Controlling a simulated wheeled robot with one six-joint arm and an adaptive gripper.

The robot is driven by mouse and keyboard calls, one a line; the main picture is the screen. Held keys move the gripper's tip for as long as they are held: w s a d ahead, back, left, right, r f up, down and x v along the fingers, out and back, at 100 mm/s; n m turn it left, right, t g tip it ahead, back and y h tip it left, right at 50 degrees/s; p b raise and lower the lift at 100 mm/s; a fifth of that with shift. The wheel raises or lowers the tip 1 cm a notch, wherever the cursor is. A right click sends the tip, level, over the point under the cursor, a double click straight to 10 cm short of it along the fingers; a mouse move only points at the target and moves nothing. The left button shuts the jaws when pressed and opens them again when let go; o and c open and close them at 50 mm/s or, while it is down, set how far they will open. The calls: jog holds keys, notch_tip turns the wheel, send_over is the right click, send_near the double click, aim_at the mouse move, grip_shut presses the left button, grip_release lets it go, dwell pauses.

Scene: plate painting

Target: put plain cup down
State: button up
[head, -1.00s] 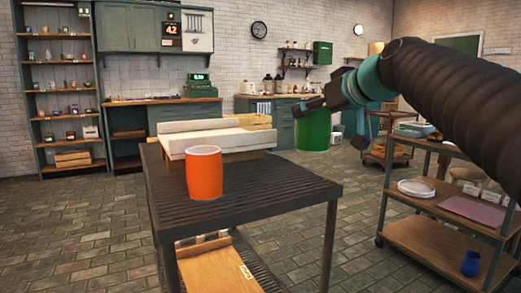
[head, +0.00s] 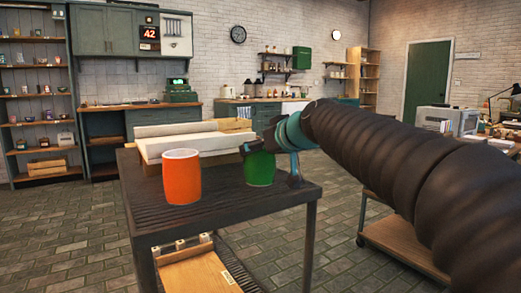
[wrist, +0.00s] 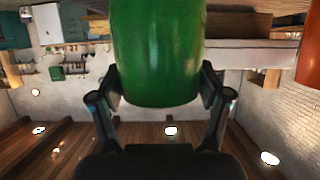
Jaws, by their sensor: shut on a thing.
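My gripper (head: 262,145) is shut on a plain green cup (head: 260,171). The cup hangs upright over the right part of the dark ribbed table (head: 226,208). Whether its base touches the tabletop, I cannot tell. In the wrist view, which is upside down, the green cup (wrist: 157,50) sits between both fingers (wrist: 160,92). An orange cup (head: 181,177) stands upright on the table to the left of the green one, with a gap between them. Part of the orange cup (wrist: 309,45) also shows at the wrist view's right edge.
Pale blocks (head: 180,141) and a wooden crate (head: 236,125) stand along the table's back edge. The front right of the tabletop is bare. A wooden board (head: 200,274) lies on the lower shelf. A cart (head: 400,243) stands to the right, partly behind my arm.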

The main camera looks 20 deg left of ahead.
jog(key=shift+r, duration=0.1)
jog(key=o, duration=1.3)
jog(key=shift+f, duration=0.2)
jog(key=shift+o, duration=0.2)
jog(key=shift+r, duration=0.2)
jog(key=b+v, duration=0.1)
jog(key=v, duration=1.1)
